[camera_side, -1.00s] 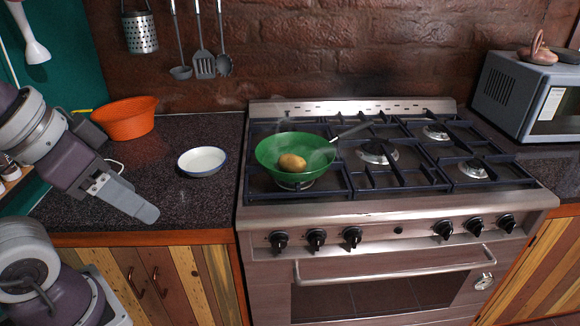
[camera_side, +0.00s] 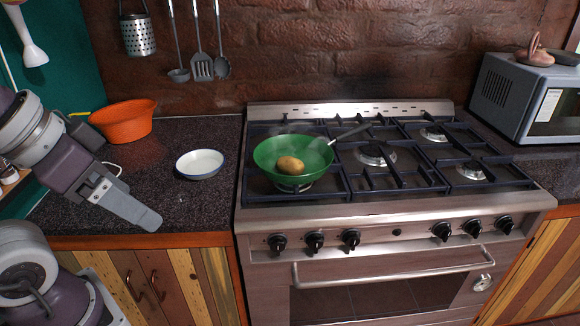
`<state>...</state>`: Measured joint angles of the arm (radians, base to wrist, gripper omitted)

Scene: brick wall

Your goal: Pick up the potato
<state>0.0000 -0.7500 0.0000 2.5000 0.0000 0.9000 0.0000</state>
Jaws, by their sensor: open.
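The brown potato (camera_side: 290,165) lies inside a green pan (camera_side: 265,152) on the front left burner of the stove. The pan's handle points to the back right. Faint steam shows over the pan. My gripper (camera_side: 148,220) is above the front edge of the counter, well to the left of the pan and apart from the potato. It is open and holds nothing that I can see. Its fingers overlap from this side, so the gap between them is hidden.
A white bowl (camera_side: 200,164) stands on the dark counter (camera_side: 195,208) between my gripper and the stove (camera_side: 400,204). An orange bowl (camera_side: 124,121) is behind it at the left. Utensils (camera_side: 202,66) hang on the brick wall. A microwave (camera_side: 520,98) stands at the right.

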